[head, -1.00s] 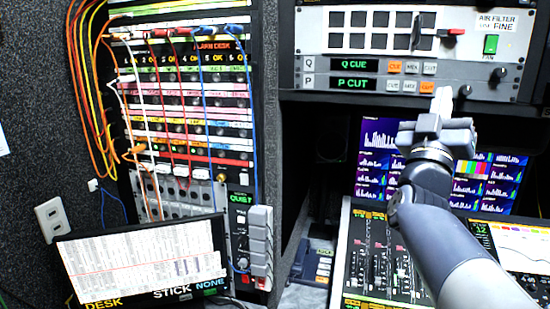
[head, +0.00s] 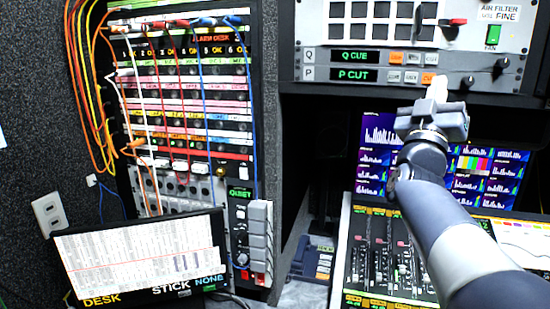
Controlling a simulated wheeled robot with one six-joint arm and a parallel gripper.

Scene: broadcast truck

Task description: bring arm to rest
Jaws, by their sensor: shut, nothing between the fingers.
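My gripper (head: 437,88) is at the right in the head view, at the end of my raised arm. Its pale fingertips are together with nothing between them. It appears just below the row of small buttons on the Q/P panel (head: 380,66), in front of the monitor with bar graphs (head: 375,150). I cannot tell from this view how far the fingertips are from the panel.
A patch bay (head: 185,105) with coloured cables stands at the left. A tilted screen (head: 140,255) reads DESK, STICK, NONE. A mixing console (head: 385,255) lies below my arm.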

